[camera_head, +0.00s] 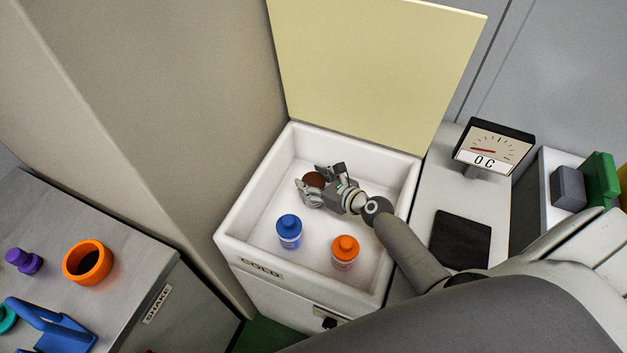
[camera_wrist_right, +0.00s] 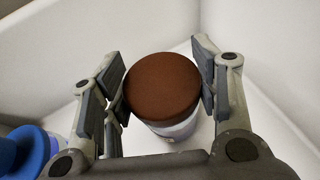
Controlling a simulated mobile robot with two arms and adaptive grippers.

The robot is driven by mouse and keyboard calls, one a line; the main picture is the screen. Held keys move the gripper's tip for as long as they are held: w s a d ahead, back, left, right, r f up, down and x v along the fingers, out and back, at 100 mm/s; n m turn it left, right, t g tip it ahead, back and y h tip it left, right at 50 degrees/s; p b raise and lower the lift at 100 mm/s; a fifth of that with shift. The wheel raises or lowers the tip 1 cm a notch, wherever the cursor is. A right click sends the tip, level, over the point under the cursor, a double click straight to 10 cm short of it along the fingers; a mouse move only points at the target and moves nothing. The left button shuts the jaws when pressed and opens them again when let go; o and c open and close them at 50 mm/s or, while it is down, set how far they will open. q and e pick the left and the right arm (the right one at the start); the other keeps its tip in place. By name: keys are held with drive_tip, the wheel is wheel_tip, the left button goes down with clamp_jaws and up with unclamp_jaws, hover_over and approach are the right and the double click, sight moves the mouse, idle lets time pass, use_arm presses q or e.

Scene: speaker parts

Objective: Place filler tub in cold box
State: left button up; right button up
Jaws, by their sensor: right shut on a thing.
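The cold box (camera_head: 240,227) is a white open chest with a "COLD" label on its front and its pale yellow lid (camera_head: 375,70) raised. My right gripper (camera_head: 318,182) is inside the box, near its back left part. It is shut on the filler tub, a pale tub with a brown lid (camera_head: 314,180). In the right wrist view the brown-lidded tub (camera_wrist_right: 163,88) sits between the two fingers (camera_wrist_right: 160,90). I cannot tell whether its base touches the box floor. My left gripper is not in view.
A blue-capped bottle (camera_head: 289,231) and an orange-capped bottle (camera_head: 345,252) stand in the box's front part. A dial sign reading "0 C" (camera_head: 493,146) is to the right. A grey bench (camera_head: 95,235) with an orange ring-shaped cup (camera_head: 88,263) is at left.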

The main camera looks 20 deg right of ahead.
drive_tip(key=o, duration=1.1)
drive_tip(key=shift+o, duration=0.2)
drive_tip(key=shift+r+p, duration=0.2)
drive_tip(key=shift+p, duration=0.1)
drive_tip(key=v, duration=1.2)
drive_tip(key=shift+p, duration=0.3)
drive_tip(key=shift+f, duration=0.1)
